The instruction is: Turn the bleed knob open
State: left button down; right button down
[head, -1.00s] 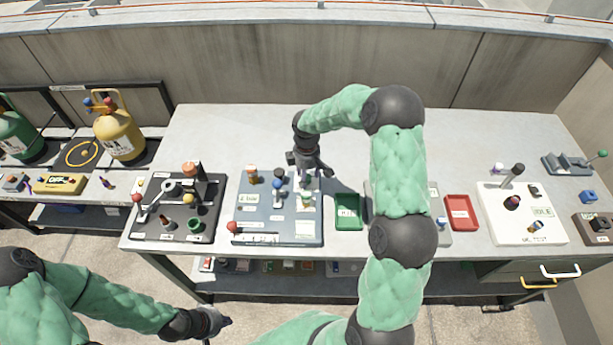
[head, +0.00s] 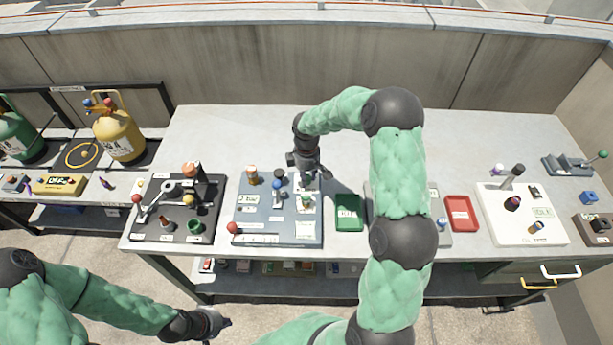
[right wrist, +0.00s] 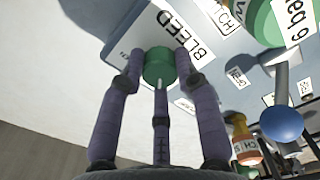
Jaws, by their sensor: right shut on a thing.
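The bleed knob (right wrist: 158,68) is a small green round knob beside a white label reading "BLEED" in the right wrist view. It sits on the grey-blue panel (head: 255,210) on the bench. My right gripper (right wrist: 160,75) is shut on it, with its fingers around the knob's sides. In the head view my right gripper (head: 312,178) is over the panel's right part and hides much of the knob. My left gripper (head: 218,322) hangs low at the left, in front of the bench and away from the panel; its finger state is too small to tell.
A blue-balled lever (right wrist: 282,122) and an orange-capped bottle (right wrist: 243,140) stand near the knob. A green tray (head: 348,212) lies right of the panel. A black board with fittings (head: 150,228) is to the left. The back of the bench is clear.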

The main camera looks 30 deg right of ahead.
jog(key=m+b, duration=0.1)
jog(key=m, duration=0.3)
jog(key=shift+m, duration=0.4)
jog(key=m+b, duration=0.1)
jog(key=m, duration=0.3)
jog(key=m+b, duration=0.1)
jog(key=m, duration=0.3)
jog(key=shift+m, duration=0.4)
jog(key=shift+m+b, duration=0.4)
jog(key=shift+m, duration=1.4)
jog(key=c, duration=0.9)
grip_release()
jog(key=shift+r, duration=0.1)
